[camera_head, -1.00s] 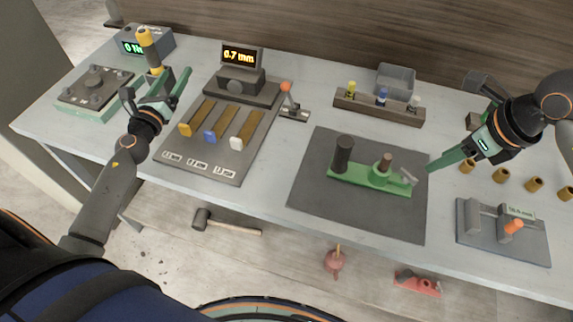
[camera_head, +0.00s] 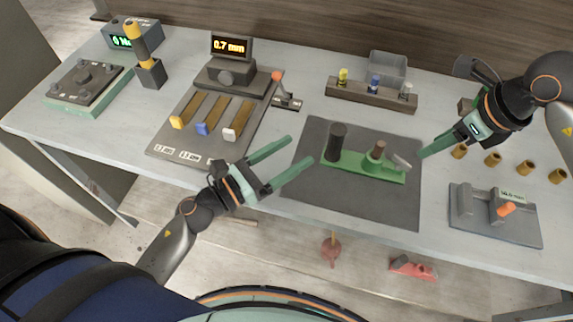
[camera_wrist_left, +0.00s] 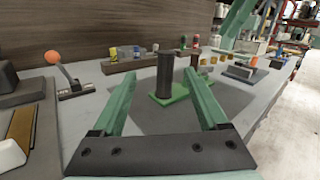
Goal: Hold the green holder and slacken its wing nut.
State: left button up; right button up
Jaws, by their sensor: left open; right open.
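The green holder (camera_head: 363,165) lies on the dark mat in the head view. It has a tall dark post (camera_head: 337,142) at its left end, a brown knob (camera_head: 376,152) and a grey tilted piece at its right end; I cannot tell which part is the wing nut. My left gripper (camera_head: 300,151) is open and empty, left of the holder and pointing at it. In the left wrist view the dark post (camera_wrist_left: 165,76) stands between its fingers but farther off. My right gripper (camera_head: 420,154) is open, just right of the holder's right end, not visibly touching it.
A slotted board with coloured sliders (camera_head: 201,128) and a display reading 0.7 mm (camera_head: 231,46) stand left of the mat (camera_head: 375,213). A rack of small bottles (camera_head: 370,95) stands behind it. A gauge with an orange knob (camera_head: 506,209) and several brass cylinders (camera_head: 493,160) are to the right.

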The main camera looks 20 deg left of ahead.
aim_at(330, 143)
pick_arm(q)
jog(key=shift+s+d+f+m+g, duration=0.15)
jog(key=shift+s+f+m+g, duration=0.15)
jog(key=shift+s+f+m, duration=0.6)
jog(key=shift+w+d+f, duration=0.1)
jog(key=shift+w+f, duration=0.1)
jog(key=shift+w, duration=0.1)
jog(key=x, duration=1.2)
jog(key=shift+f, duration=0.1)
jog(key=shift+c, duration=0.3)
grip_shut()
